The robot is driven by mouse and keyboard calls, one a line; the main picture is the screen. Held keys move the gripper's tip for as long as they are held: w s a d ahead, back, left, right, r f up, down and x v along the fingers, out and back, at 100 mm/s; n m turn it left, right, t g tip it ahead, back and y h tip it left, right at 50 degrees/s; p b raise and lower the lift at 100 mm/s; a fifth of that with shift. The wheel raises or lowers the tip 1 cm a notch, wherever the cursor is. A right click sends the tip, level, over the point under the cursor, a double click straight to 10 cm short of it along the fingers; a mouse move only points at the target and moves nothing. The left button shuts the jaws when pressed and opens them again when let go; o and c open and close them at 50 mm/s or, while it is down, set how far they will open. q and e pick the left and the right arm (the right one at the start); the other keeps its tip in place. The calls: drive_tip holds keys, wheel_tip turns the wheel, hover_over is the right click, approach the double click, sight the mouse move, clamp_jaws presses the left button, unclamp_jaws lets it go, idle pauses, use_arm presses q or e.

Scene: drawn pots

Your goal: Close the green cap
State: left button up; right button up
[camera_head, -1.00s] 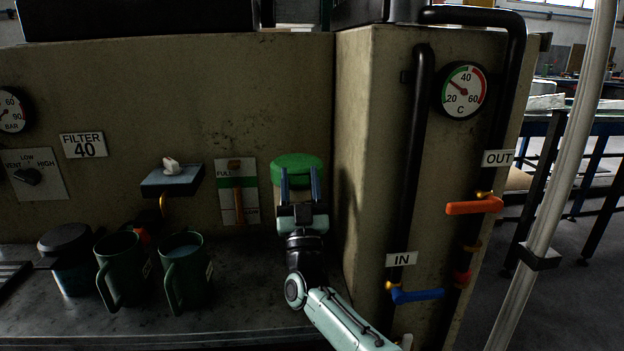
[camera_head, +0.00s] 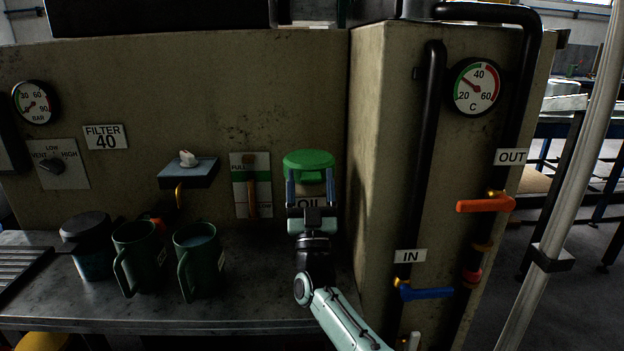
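The green cap (camera_head: 308,158) is a round, bright green disc in front of the panel wall, above a label reading OIL (camera_head: 311,203). A green part shows below the disc, between my fingers. My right gripper (camera_head: 310,174) points at it from the front, its two blue fingers set wide apart with their tips just under the disc's rim. I cannot tell whether the fingers touch the cap. The gripper body hides part of the label and what lies below the cap. My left gripper is not in view.
Two green mugs (camera_head: 199,265) and a dark-lidded container (camera_head: 88,240) stand on the metal bench left of my arm. A small shelf (camera_head: 188,173) juts from the wall. The concrete column (camera_head: 372,190) with pipes, an orange lever (camera_head: 486,203) and a blue lever (camera_head: 425,293) is close on the right.

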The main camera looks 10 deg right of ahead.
drive_tip(key=shift+s+r, duration=0.1)
drive_tip(key=shift+r, duration=0.15)
drive_tip(key=shift+s, duration=0.1)
drive_tip(key=shift+s+f, duration=0.35)
drive_tip(key=shift+f, duration=0.2)
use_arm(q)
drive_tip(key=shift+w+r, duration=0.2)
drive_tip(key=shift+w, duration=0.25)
use_arm(e)
drive_tip(key=v, duration=1.2)
drive_tip(key=shift+w+f, duration=0.1)
